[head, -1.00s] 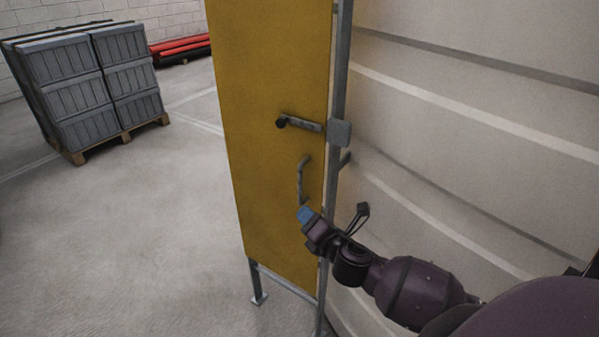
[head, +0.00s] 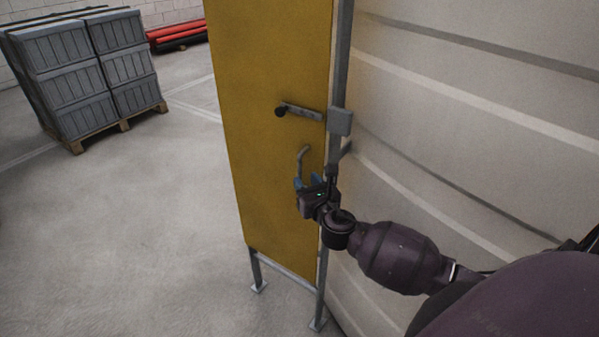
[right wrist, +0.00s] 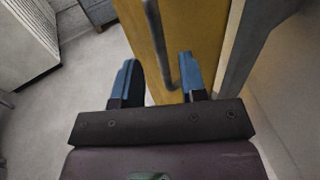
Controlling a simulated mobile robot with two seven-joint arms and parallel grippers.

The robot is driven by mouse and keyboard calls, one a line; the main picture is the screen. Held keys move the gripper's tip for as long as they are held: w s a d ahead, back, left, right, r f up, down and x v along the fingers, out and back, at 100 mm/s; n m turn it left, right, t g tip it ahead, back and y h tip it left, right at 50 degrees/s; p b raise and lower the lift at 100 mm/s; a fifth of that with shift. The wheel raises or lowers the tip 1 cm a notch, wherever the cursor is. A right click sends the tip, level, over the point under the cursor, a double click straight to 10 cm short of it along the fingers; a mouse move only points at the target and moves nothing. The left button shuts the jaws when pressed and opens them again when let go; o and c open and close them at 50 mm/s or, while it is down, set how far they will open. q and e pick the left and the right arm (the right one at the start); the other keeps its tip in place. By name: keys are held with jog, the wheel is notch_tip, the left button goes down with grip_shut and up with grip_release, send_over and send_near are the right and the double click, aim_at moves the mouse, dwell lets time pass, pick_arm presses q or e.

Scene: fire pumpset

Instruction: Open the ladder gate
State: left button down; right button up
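The ladder gate (head: 265,70) is a tall yellow panel in a grey metal frame, and it looks closed. A grey latch bar (head: 303,112) with a dark round knob lies across its right edge, against a grey box on the post. Below it is a grey pull handle (head: 302,158). My right gripper (head: 307,181) is at the handle's lower part. In the right wrist view my right gripper (right wrist: 160,70) has its blue fingers apart, with the handle (right wrist: 157,30) running down between them. Contact cannot be told. My left gripper is not in view.
A grey post (head: 341,60) and a large pale ribbed wall (head: 470,130) stand close on the right. The gate's feet (head: 259,286) rest on the floor. A pallet of grey crates (head: 85,75) stands back left. The floor (head: 130,230) left of the gate is clear.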

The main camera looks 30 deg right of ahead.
aim_at(300, 174)
jog(key=shift+w+d, duration=0.25)
jog(key=shift+w, duration=1)
jog(key=shift+w+d, duration=0.2)
jog(key=shift+w, duration=1.05)
jog(key=shift+c, duration=0.2)
grip_shut()
